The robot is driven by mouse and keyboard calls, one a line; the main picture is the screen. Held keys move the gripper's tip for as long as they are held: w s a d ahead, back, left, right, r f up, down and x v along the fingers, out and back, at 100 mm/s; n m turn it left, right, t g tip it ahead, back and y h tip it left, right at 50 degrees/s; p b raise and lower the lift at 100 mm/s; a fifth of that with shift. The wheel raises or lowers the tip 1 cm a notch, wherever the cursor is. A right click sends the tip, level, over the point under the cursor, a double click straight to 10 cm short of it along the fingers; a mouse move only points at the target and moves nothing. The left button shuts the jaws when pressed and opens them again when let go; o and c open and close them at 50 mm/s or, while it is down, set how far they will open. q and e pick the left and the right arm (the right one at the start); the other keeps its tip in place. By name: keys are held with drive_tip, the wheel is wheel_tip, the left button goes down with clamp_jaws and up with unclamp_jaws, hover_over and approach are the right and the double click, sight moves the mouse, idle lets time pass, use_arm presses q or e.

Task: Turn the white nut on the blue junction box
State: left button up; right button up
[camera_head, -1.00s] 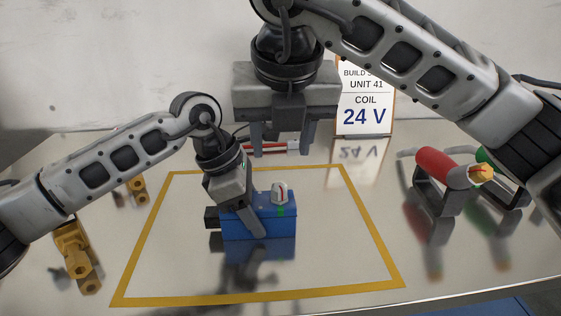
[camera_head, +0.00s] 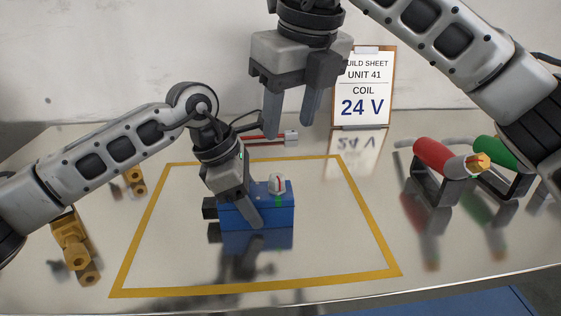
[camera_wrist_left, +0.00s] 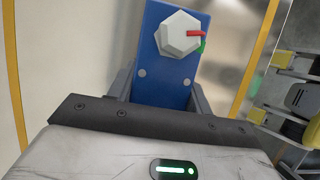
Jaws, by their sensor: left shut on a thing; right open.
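The blue junction box (camera_head: 272,217) stands inside the yellow outline on the shiny table. Its white nut (camera_head: 277,184) sits on top near the right end and carries a red mark; a green mark is on the box beside it. The left wrist view shows the white hexagonal nut (camera_wrist_left: 180,34), its red mark close to the green mark (camera_wrist_left: 203,46). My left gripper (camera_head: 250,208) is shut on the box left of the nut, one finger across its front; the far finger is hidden. My right gripper (camera_head: 291,118) is open and empty, above and behind the box, apart from the nut.
A sign (camera_head: 365,88) reading "COIL 24 V" stands at the back. A red-handled tool (camera_head: 437,158) and a green-handled one (camera_head: 492,151) rest on stands at right. Brass fittings (camera_head: 72,240) lie at left. A red-wired connector (camera_head: 290,137) lies behind the outline.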

sight(277, 176)
drive_tip(key=w+d+n+g+y, duration=0.3)
drive_tip(key=n, duration=0.8)
drive_tip(key=x, duration=1.1)
drive_tip(key=shift+w+a+f, duration=0.1)
drive_tip(key=shift+w+f, duration=0.15)
drive_tip(key=shift+w, duration=0.1)
